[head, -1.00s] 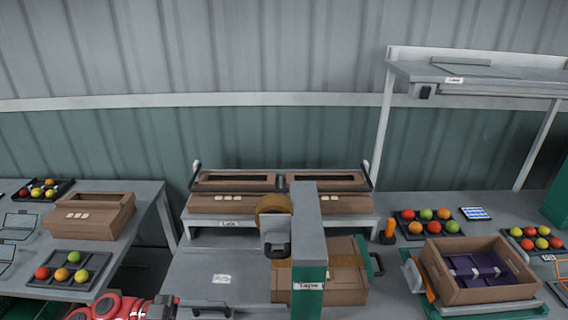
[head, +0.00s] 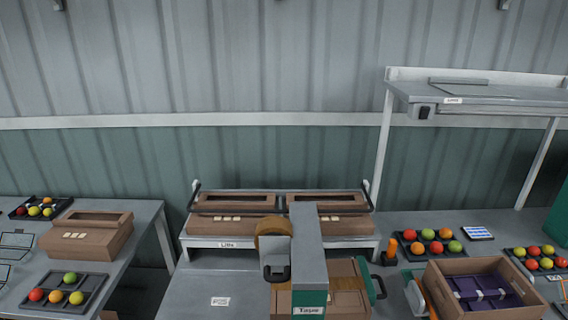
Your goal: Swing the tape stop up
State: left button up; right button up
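The taping machine stands at the centre of the bench, a grey post with a green lower part and a label (head: 309,260). A roll of brown tape (head: 273,228) is mounted at its left side, with a dark, loop-shaped part (head: 276,272) below it. A brown carton (head: 347,290) lies behind and right of the post, its front cut off by the lower edge. A dark green handle-like part (head: 378,287) stands at the carton's right side. I cannot tell which part is the tape stop. Neither of my grippers is in view.
Two brown cartons (head: 234,225) sit on a raised rack behind the machine. The bench top (head: 215,285) left of the machine is clear.

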aim_at(372, 296)
jog(key=l+u, duration=0.15)
jog(key=l, duration=0.45)
jog(key=l+u, duration=0.1)
jog(key=l, duration=0.55)
jog(key=k+l+u, duration=0.15)
jog(key=l, duration=0.45)
jog(key=l+u, duration=0.1)
jog(key=l, duration=0.5)
jog(key=k+j, duration=0.25)
jog(key=k, duration=0.25)
jog(key=i+l, duration=0.25)
jog(key=i, duration=0.2)
